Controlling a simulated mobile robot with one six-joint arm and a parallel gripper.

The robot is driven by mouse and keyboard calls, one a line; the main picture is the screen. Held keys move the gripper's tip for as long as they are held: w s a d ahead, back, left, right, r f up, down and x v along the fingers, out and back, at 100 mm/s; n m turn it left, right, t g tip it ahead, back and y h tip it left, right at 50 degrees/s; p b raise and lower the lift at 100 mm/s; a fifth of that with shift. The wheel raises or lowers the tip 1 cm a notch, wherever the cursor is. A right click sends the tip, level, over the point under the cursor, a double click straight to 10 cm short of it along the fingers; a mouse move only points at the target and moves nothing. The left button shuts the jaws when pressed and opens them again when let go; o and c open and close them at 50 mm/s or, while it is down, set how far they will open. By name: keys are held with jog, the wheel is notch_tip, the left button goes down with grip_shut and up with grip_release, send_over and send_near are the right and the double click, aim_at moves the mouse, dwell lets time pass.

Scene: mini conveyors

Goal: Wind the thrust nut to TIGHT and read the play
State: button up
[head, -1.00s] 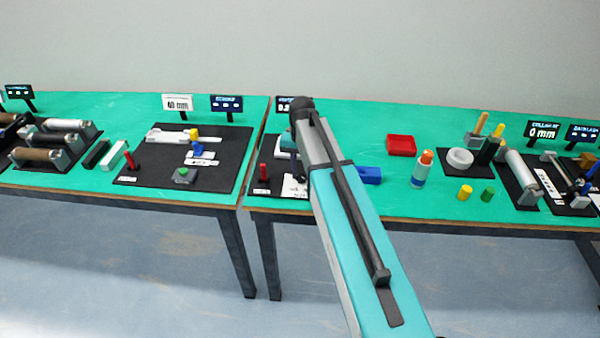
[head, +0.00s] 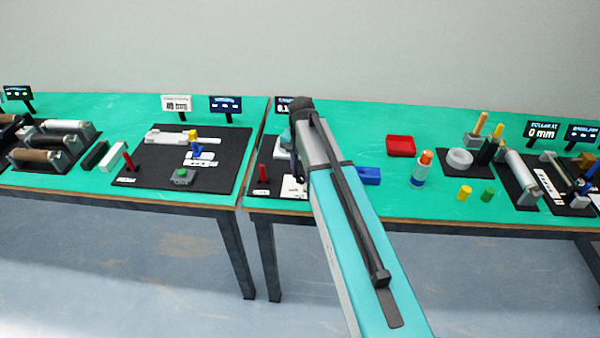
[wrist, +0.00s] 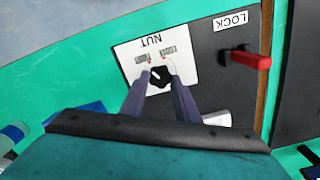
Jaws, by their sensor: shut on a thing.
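In the wrist view the thrust nut is a black knob (wrist: 160,84) on a white plate (wrist: 125,52) marked NUT, upside down in this view. My gripper (wrist: 157,72) has one finger on each side of the knob and is shut on it. A white pointer line on the knob points up and left, towards the left of two small labels with red marks; their lettering is hard to read. In the head view my arm hides the knob. The dark readout sign (head: 283,104) is partly hidden behind my arm; its visible digits look like 0.1.
A red lock lever (wrist: 250,60) stands beside the NUT plate, by a LOCK label (wrist: 231,21); it also shows in the head view (head: 263,173). A gap separates the two tables.

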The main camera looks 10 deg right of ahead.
aim_at(301, 176)
jog(key=o, duration=1)
jog(key=shift+w, duration=0.15)
jog(key=shift+o, duration=0.2)
jog(key=shift+r, duration=0.1)
notch_tip(301, 176, up, 14)
jog(key=b, duration=0.3)
jog(key=shift+f, duration=0.2)
